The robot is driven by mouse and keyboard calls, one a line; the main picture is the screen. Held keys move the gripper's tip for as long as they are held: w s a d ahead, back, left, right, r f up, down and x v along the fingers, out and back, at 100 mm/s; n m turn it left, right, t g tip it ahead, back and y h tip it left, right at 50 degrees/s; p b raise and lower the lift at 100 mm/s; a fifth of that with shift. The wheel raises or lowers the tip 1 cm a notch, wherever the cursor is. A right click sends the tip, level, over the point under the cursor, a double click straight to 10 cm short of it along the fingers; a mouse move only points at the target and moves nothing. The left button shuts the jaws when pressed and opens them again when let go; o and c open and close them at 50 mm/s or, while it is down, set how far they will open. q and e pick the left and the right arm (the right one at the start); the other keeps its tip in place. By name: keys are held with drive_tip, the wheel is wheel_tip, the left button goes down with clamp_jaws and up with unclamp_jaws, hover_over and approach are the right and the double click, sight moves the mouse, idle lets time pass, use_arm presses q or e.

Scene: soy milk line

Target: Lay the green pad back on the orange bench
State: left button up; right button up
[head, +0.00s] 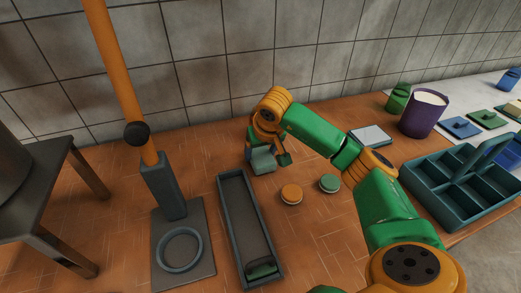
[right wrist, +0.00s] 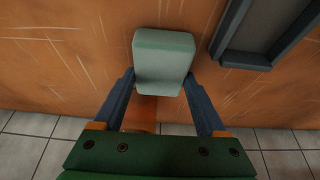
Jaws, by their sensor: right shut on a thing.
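The pale green pad (head: 263,161) is a small block with rounded edges, held low over the orange bench (head: 330,225) near its middle. My right gripper (head: 267,155) is shut on the pad, and its arm comes in from the right. In the right wrist view the pad (right wrist: 164,62) sits between the two blue fingertips, with the orange bench top (right wrist: 70,60) behind it. I cannot tell whether the pad touches the bench. My left gripper is not in view.
A long dark tray (head: 222,182) lies just left of the pad. An orange disc (head: 291,195) and a green disc (head: 329,183) lie in front. A purple cup (head: 422,116) and a compartment box (head: 431,201) stand at right. A dark stand (head: 166,192) is at left.

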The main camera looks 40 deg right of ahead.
drive_tip(key=shift+f, duration=0.15)
drive_tip(key=shift+f, duration=0.1)
drive_tip(key=o, duration=1.1)
drive_tip(key=shift+o, duration=0.2)
drive_tip(key=shift+r, duration=0.4)
drive_tip(key=v, duration=1.1)
drive_tip(key=shift+r, duration=0.35)
drive_tip(key=shift+s, duration=0.15)
